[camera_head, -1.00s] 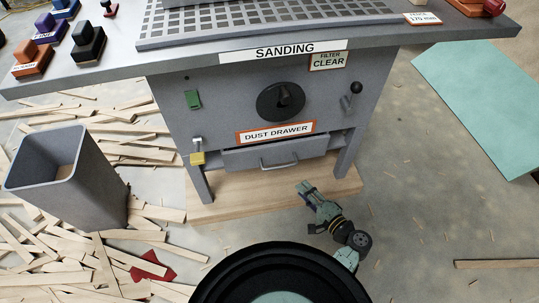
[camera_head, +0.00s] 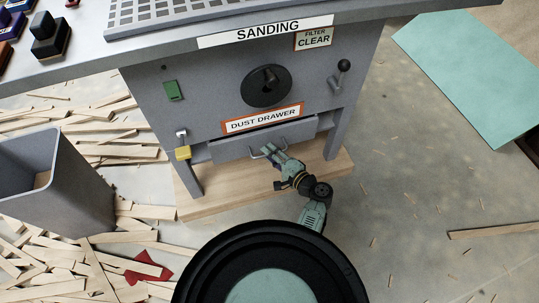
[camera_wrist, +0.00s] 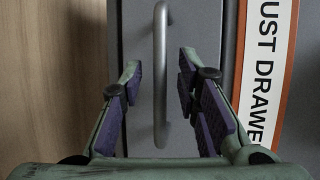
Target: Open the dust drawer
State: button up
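The dust drawer (camera_head: 228,149) is a grey front low on the sanding cabinet, under the orange-bordered "DUST DRAWER" label (camera_head: 262,118). A dark gap shows above its front; I cannot tell whether it is fully closed. Its metal bar handle (camera_wrist: 161,75) runs upright through the wrist view. My gripper (camera_head: 272,150) is at the handle in the head view and partly hides it. In the wrist view my gripper (camera_wrist: 160,82) is open, with one purple-padded finger on each side of the handle. Visible gaps separate both fingers from the bar.
A wooden board (camera_head: 225,198) lies under the cabinet. A grey bin (camera_head: 70,190) and scattered wood strips (camera_head: 110,250) fill the left floor. The floor at right is mostly clear.

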jog(key=shift+w+a, duration=0.25)
jog(key=shift+c, duration=0.5)
grip_shut()
dwell(0.4)
